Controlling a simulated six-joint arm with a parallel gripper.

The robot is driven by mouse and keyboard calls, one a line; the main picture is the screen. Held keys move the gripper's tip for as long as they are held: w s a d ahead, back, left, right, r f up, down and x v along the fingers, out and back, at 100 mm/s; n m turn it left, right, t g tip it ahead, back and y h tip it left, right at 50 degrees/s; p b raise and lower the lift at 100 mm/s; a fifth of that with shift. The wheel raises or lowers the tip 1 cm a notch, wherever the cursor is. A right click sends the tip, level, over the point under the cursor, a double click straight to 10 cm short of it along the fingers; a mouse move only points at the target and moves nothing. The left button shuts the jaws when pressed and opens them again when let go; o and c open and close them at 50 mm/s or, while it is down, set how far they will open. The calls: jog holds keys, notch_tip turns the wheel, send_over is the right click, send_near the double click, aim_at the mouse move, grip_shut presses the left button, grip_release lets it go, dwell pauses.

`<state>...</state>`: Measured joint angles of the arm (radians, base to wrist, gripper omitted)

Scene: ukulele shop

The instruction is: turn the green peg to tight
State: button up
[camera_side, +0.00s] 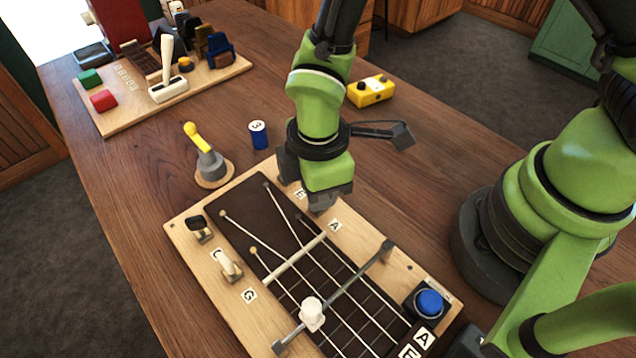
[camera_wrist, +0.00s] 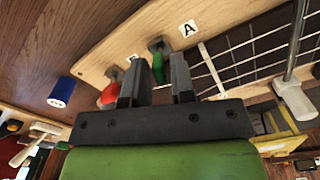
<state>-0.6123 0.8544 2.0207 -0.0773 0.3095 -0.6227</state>
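The green peg (camera_wrist: 158,68) shows in the wrist view between the two fingertips of my gripper (camera_wrist: 159,62). The fingers are apart, with a gap around the peg; I cannot tell whether either touches it. In the side view my gripper (camera_side: 322,205) points down at the board's far right edge, hiding the green peg. A red peg (camera_wrist: 110,95) sits beside the left finger in the wrist view. A black peg (camera_side: 201,228) and a white peg (camera_side: 229,266) stand on the opposite side of the board (camera_side: 187,262). No tight marking is legible.
A sliding bar (camera_side: 345,285) with a white knob (camera_side: 312,314) crosses the strings. A blue button (camera_side: 430,302) sits at the board's near right corner. A blue cylinder (camera_side: 258,135), a yellow-handled lever (camera_side: 206,155) and a yellow box (camera_side: 370,91) stand beyond the board.

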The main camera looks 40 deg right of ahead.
jog(key=shift+o, duration=0.9)
notch_tip(320, 180, up, 9)
jog(key=shift+r, duration=0.45)
jog(key=s+d+r+m+t+y, duration=0.25)
jog(key=d+r+m, duration=0.55)
jog(key=r, duration=0.4)
jog(key=s+d+r+m+t, duration=0.4)
jog(key=s+d+m, duration=0.1)
jog(key=m, duration=0.4)
jog(key=shift+s+d+r+t, duration=0.3)
jog(key=shift+s+d+t, duration=0.1)
jog(key=shift+s, duration=0.45)
